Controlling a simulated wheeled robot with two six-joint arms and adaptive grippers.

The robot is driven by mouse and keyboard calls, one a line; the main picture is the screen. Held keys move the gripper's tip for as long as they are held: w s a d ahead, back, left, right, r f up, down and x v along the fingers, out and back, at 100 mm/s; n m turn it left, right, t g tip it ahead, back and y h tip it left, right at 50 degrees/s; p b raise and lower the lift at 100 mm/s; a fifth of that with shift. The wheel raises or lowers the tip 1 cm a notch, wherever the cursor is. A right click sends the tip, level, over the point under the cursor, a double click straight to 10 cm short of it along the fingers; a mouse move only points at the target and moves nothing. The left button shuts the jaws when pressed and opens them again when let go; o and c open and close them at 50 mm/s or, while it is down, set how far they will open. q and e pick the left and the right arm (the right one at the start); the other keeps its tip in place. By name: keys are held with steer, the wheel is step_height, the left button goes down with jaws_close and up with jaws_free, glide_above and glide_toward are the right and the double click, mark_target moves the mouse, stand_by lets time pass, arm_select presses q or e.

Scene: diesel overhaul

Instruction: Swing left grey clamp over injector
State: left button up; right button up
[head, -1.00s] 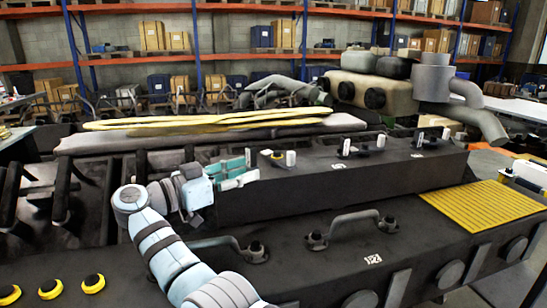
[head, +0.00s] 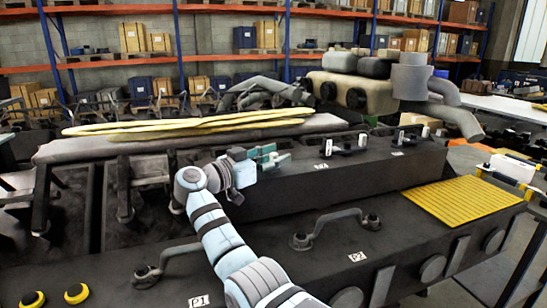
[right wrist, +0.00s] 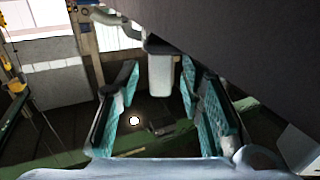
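My right gripper (head: 270,155) is at the left end of the long dark engine block (head: 335,177) in the head view. Its teal fingers are open in the right wrist view (right wrist: 160,90). A pale grey-white rounded post (right wrist: 160,72) stands between the fingers, with gaps on both sides. I cannot tell whether it is the clamp's handle or another part. The left grey clamp and injector are hidden behind my gripper in the head view. Farther right on the block, white-topped posts (head: 328,147) (head: 361,140) stand upright. My left gripper is not in view.
A ribbed yellow mat (head: 462,203) lies on the lower right ledge. A grey handle (head: 335,225) rises from the cover in front of the block. Yellow straps (head: 190,126) lie behind it on a grey surface. Shelves with boxes line the back wall.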

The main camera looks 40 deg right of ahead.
jaws_close()
